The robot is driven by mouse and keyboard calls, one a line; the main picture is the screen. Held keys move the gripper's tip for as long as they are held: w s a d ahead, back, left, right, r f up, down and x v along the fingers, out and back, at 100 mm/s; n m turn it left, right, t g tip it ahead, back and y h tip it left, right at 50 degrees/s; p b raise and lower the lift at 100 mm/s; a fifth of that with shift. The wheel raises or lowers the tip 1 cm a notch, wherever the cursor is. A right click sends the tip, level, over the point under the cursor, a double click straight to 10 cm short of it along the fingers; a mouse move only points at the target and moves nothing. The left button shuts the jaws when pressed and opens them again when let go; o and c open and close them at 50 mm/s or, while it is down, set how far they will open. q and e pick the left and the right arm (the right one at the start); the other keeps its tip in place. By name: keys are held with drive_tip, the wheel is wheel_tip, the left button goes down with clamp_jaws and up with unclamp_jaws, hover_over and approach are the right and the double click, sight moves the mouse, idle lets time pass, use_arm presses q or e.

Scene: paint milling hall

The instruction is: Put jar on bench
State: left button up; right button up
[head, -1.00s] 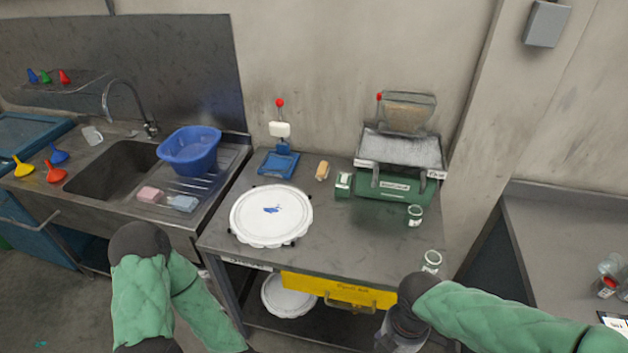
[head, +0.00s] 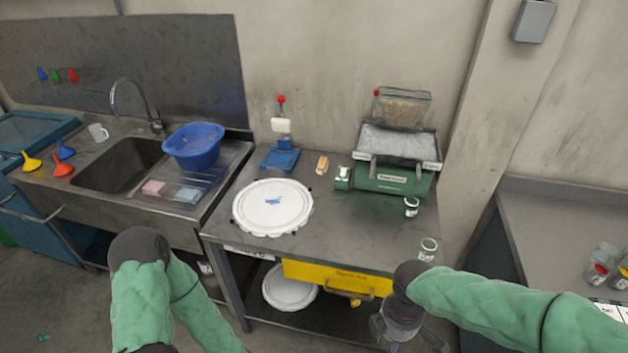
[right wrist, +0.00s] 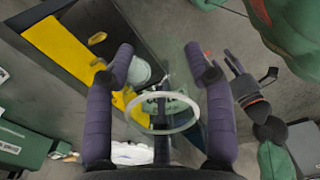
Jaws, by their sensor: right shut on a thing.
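My right gripper (head: 405,340) is low at the bottom of the head view, in front of the middle bench (head: 350,238). In the right wrist view its two dark padded fingers stand on either side of a clear glass jar (right wrist: 165,110) with a round pale rim, and it is shut on this jar. The held jar is hard to make out in the head view. One small glass jar (head: 428,249) stands at the bench's right front corner and another jar (head: 411,206) stands in front of the green mill. My left arm runs out of the bottom; its gripper is out of view.
The bench carries a round white lid (head: 272,207), a blue stand (head: 281,156) and the green mill (head: 393,178). A yellow drawer (head: 337,279) is below its front edge. A sink (head: 120,166) is left; a grey worktop (head: 560,225) is right. The bench's front middle is clear.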

drive_tip(key=w+f+m+b, duration=0.4)
drive_tip(key=w+f+m, duration=0.8)
drive_tip(key=w+m, duration=0.2)
drive_tip(key=shift+d+f+m, duration=0.25)
drive_tip(key=shift+d+m, duration=0.15)
drive_tip(key=shift+m, duration=0.4)
